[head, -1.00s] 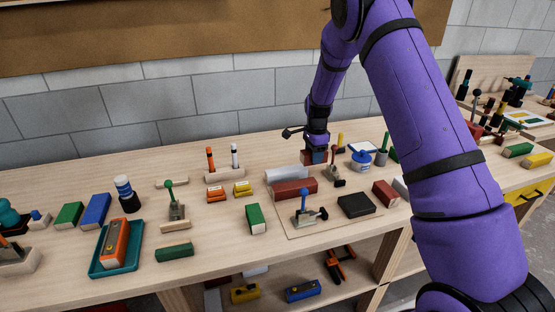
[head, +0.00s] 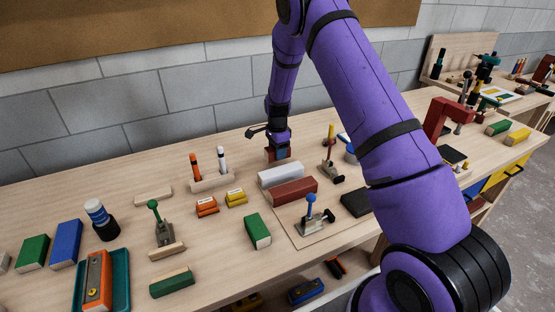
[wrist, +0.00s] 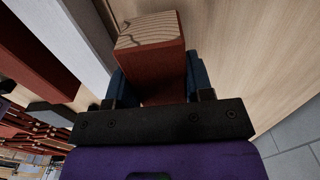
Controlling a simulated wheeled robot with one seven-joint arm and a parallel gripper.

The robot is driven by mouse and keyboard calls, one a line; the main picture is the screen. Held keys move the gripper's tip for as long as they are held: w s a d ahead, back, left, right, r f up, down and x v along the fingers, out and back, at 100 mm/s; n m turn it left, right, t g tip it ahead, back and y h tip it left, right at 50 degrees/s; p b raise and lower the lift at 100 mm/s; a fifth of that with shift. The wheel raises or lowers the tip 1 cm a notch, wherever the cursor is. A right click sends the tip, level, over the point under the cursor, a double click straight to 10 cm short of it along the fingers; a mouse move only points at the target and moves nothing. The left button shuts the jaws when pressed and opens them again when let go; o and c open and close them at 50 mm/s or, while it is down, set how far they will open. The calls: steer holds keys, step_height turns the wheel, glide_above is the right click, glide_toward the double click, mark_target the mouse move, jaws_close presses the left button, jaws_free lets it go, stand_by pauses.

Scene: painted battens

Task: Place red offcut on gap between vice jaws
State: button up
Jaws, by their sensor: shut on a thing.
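The red offcut (wrist: 155,60) is a red-painted block with a bare wood-grain end. In the wrist view it sits between the blue fingers of my gripper (wrist: 158,85), which is shut on it. In the head view my gripper (head: 278,148) is low over the back of the bench, just behind a white batten; the red offcut (head: 272,155) shows at its tip. I cannot tell whether the offcut touches the bench.
The white batten (head: 281,175) and a long red batten (head: 291,191) lie before the gripper. A blue-knobbed clamp (head: 312,214) and a yellow-handled clamp (head: 329,158) stand nearby. A pen holder (head: 212,182) is to the left. The bench's back-left strip is mostly clear.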

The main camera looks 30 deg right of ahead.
steer(key=shift+f, duration=1.9)
steer(key=shift+f, duration=0.1)
steer(key=o, duration=0.9)
steer(key=shift+o, duration=0.2)
